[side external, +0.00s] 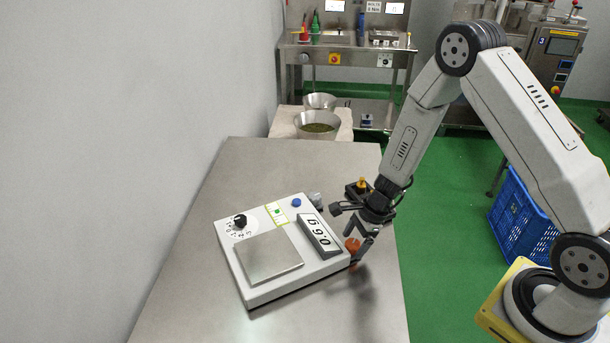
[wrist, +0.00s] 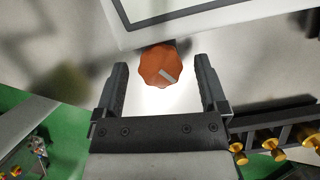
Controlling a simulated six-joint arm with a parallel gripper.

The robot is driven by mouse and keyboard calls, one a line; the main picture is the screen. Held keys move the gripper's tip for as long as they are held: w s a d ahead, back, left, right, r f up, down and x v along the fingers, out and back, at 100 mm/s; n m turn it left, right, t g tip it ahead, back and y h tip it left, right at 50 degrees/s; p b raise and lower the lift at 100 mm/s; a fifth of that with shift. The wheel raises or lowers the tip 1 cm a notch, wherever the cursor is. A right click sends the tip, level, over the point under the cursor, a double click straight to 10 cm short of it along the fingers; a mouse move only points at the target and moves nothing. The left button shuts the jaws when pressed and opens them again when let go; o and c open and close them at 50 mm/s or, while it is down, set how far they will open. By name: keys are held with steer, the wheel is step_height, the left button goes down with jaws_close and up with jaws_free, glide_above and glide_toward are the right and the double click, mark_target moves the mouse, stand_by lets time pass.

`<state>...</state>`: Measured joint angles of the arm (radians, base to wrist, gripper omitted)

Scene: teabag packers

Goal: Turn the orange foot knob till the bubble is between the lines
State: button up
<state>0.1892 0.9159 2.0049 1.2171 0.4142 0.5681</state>
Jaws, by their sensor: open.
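The white scale (side external: 262,294) lies on the steel table with a square steel pan (side external: 268,257) and a display (side external: 320,237). The orange foot knob (side external: 352,245) is at the scale's right corner; in the wrist view the knob (wrist: 158,66) shows a pale mark on its top. My gripper (side external: 361,256) is at the knob. In the wrist view my gripper (wrist: 163,82) is open, with one finger to each side of the knob and a gap at both. The level window (side external: 277,212) is on the scale's top; its bubble is too small to place against the lines.
A black dial (side external: 240,221) and a blue button (side external: 297,202) are on the scale. A dark rack with brass-coloured pieces (wrist: 270,146) stands close to my gripper. The steel table (side external: 190,290) is clear left of the scale. Bowls (side external: 317,125) stand at the back.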

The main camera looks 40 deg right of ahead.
steer(key=shift+f, duration=0.2)
steer(key=shift+c, duration=0.2)
jaws_close()
steer(key=shift+w+n, duration=0.1)
steer(key=shift+n, duration=0.2)
steer(key=shift+n+g, duration=0.6)
steer(key=shift+n, duration=0.7)
steer(key=shift+o, duration=0.2)
jaws_free()
